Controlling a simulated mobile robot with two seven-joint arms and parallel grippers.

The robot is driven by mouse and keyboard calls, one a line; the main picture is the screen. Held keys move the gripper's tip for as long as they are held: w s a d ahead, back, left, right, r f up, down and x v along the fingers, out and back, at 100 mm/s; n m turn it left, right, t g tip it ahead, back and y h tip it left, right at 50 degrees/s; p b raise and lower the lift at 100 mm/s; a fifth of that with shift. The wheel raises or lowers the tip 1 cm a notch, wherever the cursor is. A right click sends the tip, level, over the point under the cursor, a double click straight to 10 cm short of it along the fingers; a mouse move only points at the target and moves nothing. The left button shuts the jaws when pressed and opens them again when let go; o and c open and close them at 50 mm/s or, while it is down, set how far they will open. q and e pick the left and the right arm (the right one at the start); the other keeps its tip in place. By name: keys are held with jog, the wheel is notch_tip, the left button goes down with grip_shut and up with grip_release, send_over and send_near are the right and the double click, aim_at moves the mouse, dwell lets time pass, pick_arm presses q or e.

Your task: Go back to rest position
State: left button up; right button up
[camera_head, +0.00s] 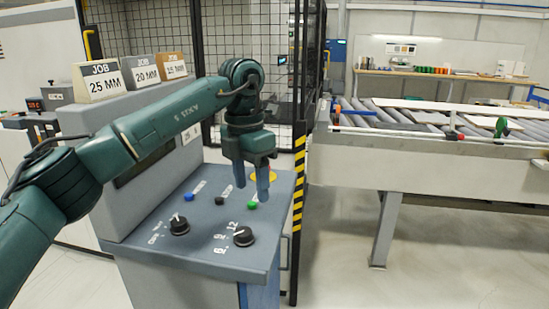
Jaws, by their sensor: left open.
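My left arm comes in from the left, and my left gripper (262,190) hangs down over the grey control panel (215,258). The gripper is open and empty, its fingers pointing down near the green button (252,205) at the panel's back right. A blue button (189,197) and a black button (219,201) sit in the same row, to the left of the fingers. Two black rotary knobs, one at the left (179,224) and one at the right (243,236), are nearer the front. My right gripper is not in view.
Job signs reading 25 MM (101,81), 20 MM (141,70) and 15 MM (172,66) stand behind my arm. A yellow-black striped post (298,185) rises right of the panel. A roller conveyor (420,170) stands farther right, with open floor in front.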

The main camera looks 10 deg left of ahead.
pick_arm(q)
jog(key=s+d+f+m+g+h, duration=0.1)
jog(key=s+d+f+g+h, duration=0.2)
jog(key=d+f, duration=0.5)
jog(key=s+d+n+t+h, duration=0.2)
jog(key=s+d+n+h, duration=0.65)
jog(key=d+h, duration=0.65)
jog(key=a+f+n+t+y+p, duration=0.1)
jog(key=a+f+n+t+y, duration=0.3)
jog(key=a+f+n+t, duration=0.65)
jog(key=a+f+n+t+y, duration=0.2)
jog(key=a+n+t+y, duration=0.2)
jog(key=n+t, duration=0.75)
jog(key=s+a+f+n+g+y, duration=0.3)
jog(key=s+a+f+n+g, duration=0.1)
jog(key=f, duration=0.4)
jog(key=s+a+f+n+g+y, duration=0.4)
jog(key=s+a+f+n+g, duration=0.1)
jog(key=s+f+n+g, duration=0.1)
jog(key=s+f+n, duration=0.1)
jog(key=s+f, duration=0.1)
jog(key=s, duration=0.1)
jog(key=shift+s+p, duration=0.3)
jog(key=shift+c, duration=0.5)
